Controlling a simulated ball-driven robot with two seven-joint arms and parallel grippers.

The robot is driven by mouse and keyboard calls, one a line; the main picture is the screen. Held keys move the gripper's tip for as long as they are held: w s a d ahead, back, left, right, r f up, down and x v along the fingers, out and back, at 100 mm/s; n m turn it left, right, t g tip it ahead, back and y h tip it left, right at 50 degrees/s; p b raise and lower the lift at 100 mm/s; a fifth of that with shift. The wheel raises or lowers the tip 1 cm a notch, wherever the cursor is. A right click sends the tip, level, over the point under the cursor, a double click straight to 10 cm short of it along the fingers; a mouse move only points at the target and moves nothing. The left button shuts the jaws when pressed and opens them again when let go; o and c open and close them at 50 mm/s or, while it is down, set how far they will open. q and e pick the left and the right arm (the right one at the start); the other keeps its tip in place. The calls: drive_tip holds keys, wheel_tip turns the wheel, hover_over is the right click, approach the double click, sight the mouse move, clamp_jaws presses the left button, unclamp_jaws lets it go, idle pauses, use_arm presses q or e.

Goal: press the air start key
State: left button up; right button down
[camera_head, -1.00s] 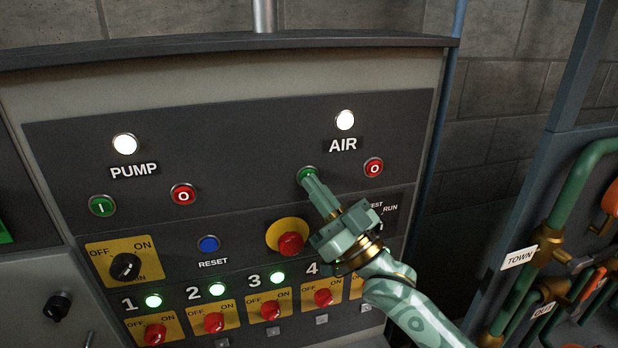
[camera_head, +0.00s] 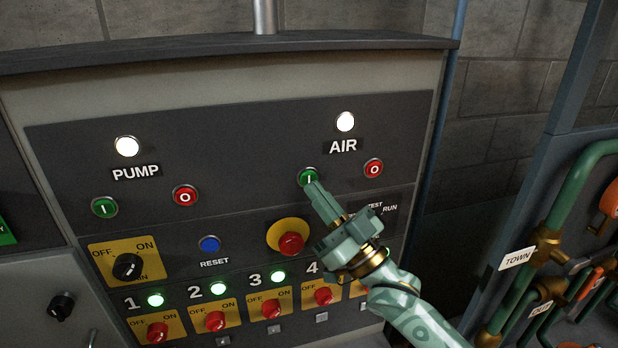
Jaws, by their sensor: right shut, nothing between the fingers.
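The green air start key (camera_head: 309,177), marked I, is on the dark panel below the AIR label (camera_head: 343,147). The white lamp (camera_head: 345,122) above that label is lit. My right gripper (camera_head: 316,190) is shut and empty. Its fingertips are just below the green key and overlap its lower edge in the picture; I cannot tell whether they touch it. Most of the key's face shows. The red air stop key (camera_head: 373,168), marked O, is to the right. My left gripper is not in view.
The PUMP side has a lit lamp (camera_head: 127,146), a green key (camera_head: 104,207) and a red key (camera_head: 185,195). A red knob on a yellow disc (camera_head: 284,231) and a blue reset button (camera_head: 209,244) are below. Pipes (camera_head: 566,210) stand at the right.

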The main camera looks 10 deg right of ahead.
drive_tip(key=shift+s+p, duration=1)
drive_tip(key=shift+s, duration=1.45)
